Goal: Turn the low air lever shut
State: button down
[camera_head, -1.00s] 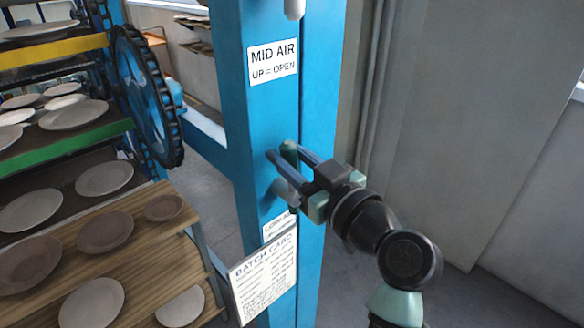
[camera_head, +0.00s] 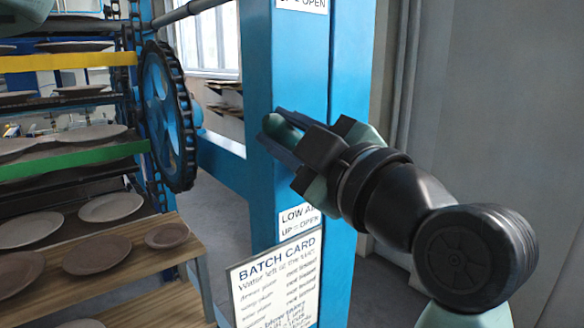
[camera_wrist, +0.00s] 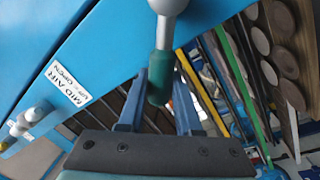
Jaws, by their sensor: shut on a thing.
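The low air lever has a dark green grip (camera_head: 280,129) and stands off the blue post (camera_head: 265,75). Its "LOW AIR, UP = OPEN" label (camera_head: 299,226) is below, partly covered by the batch card. My gripper (camera_head: 277,138) is shut on the lever's grip, with a finger on either side. In the wrist view, the lever's green grip (camera_wrist: 160,82) sits between the fingers (camera_wrist: 157,98), and its silver rod and hub show at the top edge. The lever's hub is hidden behind my gripper in the head view, so its exact angle is hard to tell.
The batch card (camera_head: 278,285) hangs on the post below the gripper. A black-rimmed chain wheel (camera_head: 168,115) and racks of plates (camera_head: 110,207) stand left. The mid air lever (camera_wrist: 30,116) and its label (camera_wrist: 62,80) show in the wrist view. A grey wall is right.

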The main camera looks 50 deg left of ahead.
jog(key=f+n+b, duration=0.1)
jog(key=b, duration=0.1)
jog(key=s+f+n+b, duration=0.1)
jog(key=n+b, duration=0.1)
jog(key=b, duration=0.1)
jog(key=f+n+g+b, duration=0.1)
jog(key=n+b, duration=0.1)
jog(key=b, duration=0.1)
jog(key=shift+s+f, duration=0.3)
jog(key=shift+f, duration=0.1)
jog(key=f+n+b, duration=0.1)
jog(key=n+b, duration=0.1)
jog(key=n+g+b, duration=0.1)
jog(key=n+b, duration=0.1)
jog(key=shift+s+f+y, duration=0.2)
jog(key=shift+f+y, duration=0.1)
jog(key=shift+f, duration=0.1)
jog(key=shift+b, duration=0.3)
jog(key=c, duration=0.6)
grip_release()
jog(key=s+d+f, duration=0.1)
jog(key=d+f, duration=0.1)
jog(key=d, duration=1)
jog(key=shift+d, duration=0.35)
